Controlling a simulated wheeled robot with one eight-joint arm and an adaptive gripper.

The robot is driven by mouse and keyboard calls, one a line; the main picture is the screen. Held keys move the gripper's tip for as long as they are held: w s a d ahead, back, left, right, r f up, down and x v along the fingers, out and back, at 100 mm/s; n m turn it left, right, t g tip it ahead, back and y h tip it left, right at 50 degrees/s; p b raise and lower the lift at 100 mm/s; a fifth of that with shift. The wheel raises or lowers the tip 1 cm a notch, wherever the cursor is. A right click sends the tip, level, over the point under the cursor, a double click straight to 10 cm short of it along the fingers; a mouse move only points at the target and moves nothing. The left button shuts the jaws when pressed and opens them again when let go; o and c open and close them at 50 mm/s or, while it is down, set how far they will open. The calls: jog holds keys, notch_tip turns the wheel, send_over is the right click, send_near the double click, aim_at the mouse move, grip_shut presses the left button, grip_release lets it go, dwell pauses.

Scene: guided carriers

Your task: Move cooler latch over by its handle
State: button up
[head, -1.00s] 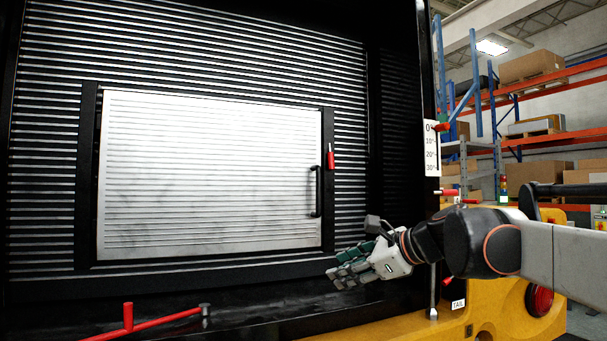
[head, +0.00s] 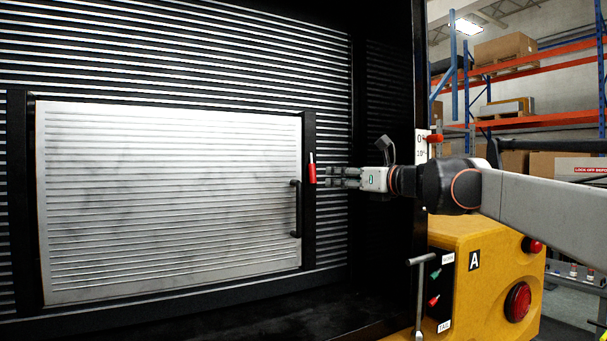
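The cooler latch (head: 312,169) is a small upright piece with a red handle and a pale tip. It sits on the black frame just right of the silver ribbed door (head: 170,200). My gripper (head: 330,177) points left at the height of the red handle, a little to its right. Its two fingers show one above the other with a gap between them, and nothing is between them. The tips look close to the handle but apart from it.
A black pull handle (head: 296,209) stands on the door's right edge, below and left of the latch. A dark side post (head: 421,100) stands behind my wrist. A yellow carrier body (head: 490,290) with a grey T-shaped lever (head: 420,290) is at lower right.

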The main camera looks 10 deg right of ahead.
aim_at(315, 176)
jog(key=p+x, duration=0.1)
jog(key=x, duration=0.8)
jog(key=shift+s, duration=0.1)
jog(key=shift+c, duration=0.2)
grip_shut()
